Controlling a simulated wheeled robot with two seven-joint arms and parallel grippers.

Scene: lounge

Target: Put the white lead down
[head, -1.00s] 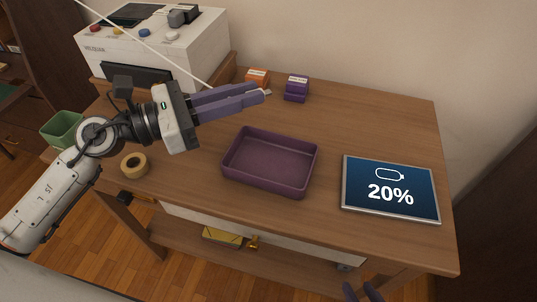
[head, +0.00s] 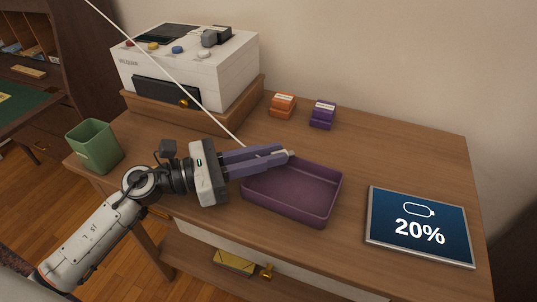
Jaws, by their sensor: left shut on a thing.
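My left gripper (head: 277,155) is shut on the end of the white lead (head: 215,118). A pale plug end (head: 290,153) shows at its purple fingertips. The thin lead runs from the fingers up and left, across the front of the white machine, and out of the top of the picture. The fingertips are over the back left edge of the purple tray (head: 310,212), which looks empty. I cannot tell whether the plug end touches the tray. My right gripper is not in view.
The wooden table (head: 400,150) carries a screen (head: 419,228) reading 20% at the right. A white machine (head: 205,75) stands on a wooden stand at the back left. Orange (head: 283,105) and purple (head: 322,114) blocks sit behind the tray. A green bin (head: 93,147) is at the left.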

